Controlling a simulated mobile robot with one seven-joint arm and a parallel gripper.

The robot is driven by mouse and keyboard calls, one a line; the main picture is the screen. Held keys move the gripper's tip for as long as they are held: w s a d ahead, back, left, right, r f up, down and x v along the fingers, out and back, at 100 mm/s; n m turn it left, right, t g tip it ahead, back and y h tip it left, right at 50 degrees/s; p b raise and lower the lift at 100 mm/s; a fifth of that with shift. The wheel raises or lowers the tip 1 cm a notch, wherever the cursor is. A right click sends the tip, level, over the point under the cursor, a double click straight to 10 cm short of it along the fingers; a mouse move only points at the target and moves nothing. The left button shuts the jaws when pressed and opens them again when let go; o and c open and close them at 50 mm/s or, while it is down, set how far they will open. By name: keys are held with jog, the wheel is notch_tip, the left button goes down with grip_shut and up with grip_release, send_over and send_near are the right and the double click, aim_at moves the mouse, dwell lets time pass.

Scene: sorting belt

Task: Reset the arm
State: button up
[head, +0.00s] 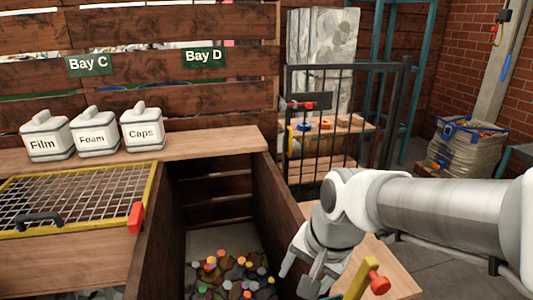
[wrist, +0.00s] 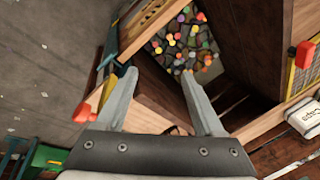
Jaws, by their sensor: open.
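My gripper (wrist: 160,100) is open and empty in the wrist view, its two grey fingers spread apart. In the head view my gripper (head: 303,275) hangs at the end of my white arm, over the right wall of a deep wooden bin. Nothing shows between the fingers. The arm reaches in from the right edge of the head view.
The wooden bin (head: 262,190) holds several coloured caps (head: 232,275) on its floor. Tubs labelled Film (head: 45,137), Foam (head: 93,133) and Caps (head: 142,127) stand on the left ledge. A yellow-framed mesh grate (head: 80,195) lies below them. A black barred gate (head: 345,125) stands behind my arm.

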jog(key=s+d+r+n+t+h, duration=0.2)
jog(key=s+d+r+n, duration=0.4)
jog(key=d+r, duration=0.1)
jog(key=shift+s+d+t, duration=0.25)
jog(key=shift+d+t, duration=0.1)
jog(key=shift+t, duration=0.05)
jog(key=shift+c, duration=1.6)
jog(key=shift+a, duration=0.15)
